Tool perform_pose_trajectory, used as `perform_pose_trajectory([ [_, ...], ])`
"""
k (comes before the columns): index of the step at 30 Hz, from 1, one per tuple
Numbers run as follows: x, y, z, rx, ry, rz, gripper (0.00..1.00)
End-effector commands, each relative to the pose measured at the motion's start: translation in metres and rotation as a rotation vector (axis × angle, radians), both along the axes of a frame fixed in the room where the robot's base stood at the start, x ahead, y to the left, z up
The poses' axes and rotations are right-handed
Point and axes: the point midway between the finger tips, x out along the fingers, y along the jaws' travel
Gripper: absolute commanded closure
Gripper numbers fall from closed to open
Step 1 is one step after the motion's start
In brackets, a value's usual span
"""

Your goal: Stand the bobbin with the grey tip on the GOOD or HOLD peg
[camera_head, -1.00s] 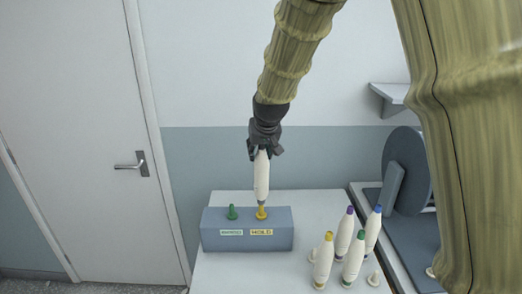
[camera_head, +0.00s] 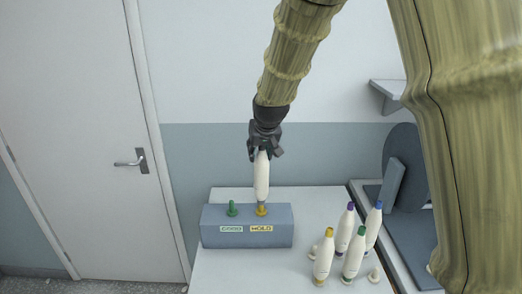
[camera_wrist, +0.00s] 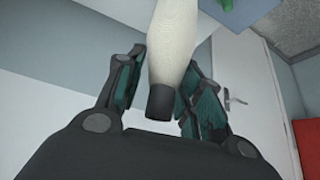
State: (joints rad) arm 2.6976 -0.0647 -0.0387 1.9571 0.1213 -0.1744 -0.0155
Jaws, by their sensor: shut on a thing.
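The bobbin with the grey tip (camera_head: 261,178) is a white spindle. My gripper (camera_head: 263,152) is shut on its upper end and holds it upright above the block. In the wrist view, the dark grey tip (camera_wrist: 160,100) shows between the fingers. The lower end is right over the yellow HOLD peg (camera_head: 261,210); the peg's foot still shows below it. I cannot tell whether the bobbin touches the peg or is partly around it. The green GOOD peg (camera_head: 232,209) stands bare to the left. Both pegs are on a blue-grey block (camera_head: 215,240) with labels in front.
Several white bobbins stand at the right, with yellow (camera_head: 329,232), purple (camera_head: 350,206), green (camera_head: 361,230) and blue (camera_head: 378,205) tips. A bare pale peg (camera_head: 374,276) is beside them. A grey disc-shaped machine (camera_head: 405,160) stands further right. The table (camera_head: 225,278) before the block is clear.

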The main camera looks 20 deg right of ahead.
Motion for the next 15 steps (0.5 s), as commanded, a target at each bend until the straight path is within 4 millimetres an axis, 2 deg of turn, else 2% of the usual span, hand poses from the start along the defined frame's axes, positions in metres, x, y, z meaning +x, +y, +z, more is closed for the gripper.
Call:
perform_pose_trajectory([
  [15,0.000,0.000,-0.012,0.000,0.000,0.000,1.00],
])
